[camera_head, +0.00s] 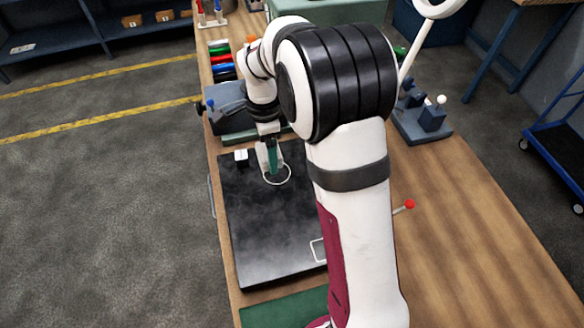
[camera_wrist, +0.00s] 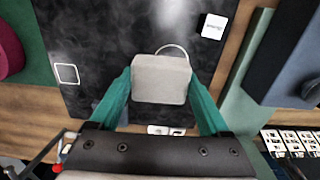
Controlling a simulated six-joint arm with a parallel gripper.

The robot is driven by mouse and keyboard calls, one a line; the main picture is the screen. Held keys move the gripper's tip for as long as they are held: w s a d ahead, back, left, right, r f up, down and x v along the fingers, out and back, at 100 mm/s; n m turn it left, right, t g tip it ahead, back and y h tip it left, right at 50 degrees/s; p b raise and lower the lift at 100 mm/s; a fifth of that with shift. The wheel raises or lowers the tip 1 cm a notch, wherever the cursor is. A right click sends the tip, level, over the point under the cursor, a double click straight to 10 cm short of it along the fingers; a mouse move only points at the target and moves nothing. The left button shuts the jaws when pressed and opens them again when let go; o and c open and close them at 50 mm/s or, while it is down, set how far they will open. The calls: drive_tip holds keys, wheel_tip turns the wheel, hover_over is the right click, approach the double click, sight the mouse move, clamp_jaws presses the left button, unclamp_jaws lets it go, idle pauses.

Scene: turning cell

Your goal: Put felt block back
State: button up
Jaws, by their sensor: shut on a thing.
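A pale grey felt block (camera_wrist: 160,80) sits between the two green fingers of my gripper (camera_wrist: 160,88) in the wrist view. My gripper is shut on it. In the head view, my gripper (camera_head: 268,163) points down over the black plate (camera_head: 262,225), at a white circle outline (camera_head: 289,180). The block is partly hidden there by a finger. In the wrist view, the block covers part of the circle outline (camera_wrist: 174,46). I cannot tell whether the block touches the plate. A white square outline (camera_head: 317,250) is farther along the plate, partly hidden by my arm; the wrist view shows it too (camera_wrist: 67,74).
A small white block with a dark label (camera_head: 241,156) stands near the plate's far left corner. A grey-blue vise-like device (camera_head: 226,108) is beyond the plate. A red-knobbed lever (camera_head: 408,204) and a dark blue fixture (camera_head: 425,122) stand at the right. The plate's near left area is clear.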

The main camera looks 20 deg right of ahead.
drive_tip(key=w+d, duration=0.4)
drive_tip(key=d, duration=0.4)
drive_tip(key=f, duration=0.9)
drive_tip(key=shift+d+f, duration=0.1)
drive_tip(key=shift+d, duration=0.15)
drive_tip(key=shift+f, duration=0.15)
drive_tip(key=o, duration=1.3)
wheel_tip(320, 180, up, 12)
drive_tip(key=r, duration=0.1)
drive_tip(key=s+a+r+n, duration=0.2)
drive_tip(key=s+a+r, duration=0.1)
drive_tip(key=s, duration=0.3)
drive_tip(key=s+a+r+n, duration=0.2)
drive_tip(key=s+r+n, duration=0.15)
drive_tip(key=s, duration=0.35)
drive_tip(key=s+a+n, duration=0.1)
drive_tip(key=s+n, duration=0.1)
drive_tip(key=s, duration=0.4)
drive_tip(key=s+a+f+n+y, duration=0.1)
drive_tip(key=s+a+n, duration=0.1)
drive_tip(key=s, duration=0.5)
drive_tip(key=s+a+f+n, duration=0.1)
drive_tip(key=s+n, duration=0.2)
drive_tip(key=s, duration=0.3)
drive_tip(key=shift+s+a+y, duration=0.35)
drive_tip(key=shift+s+y, duration=0.05)
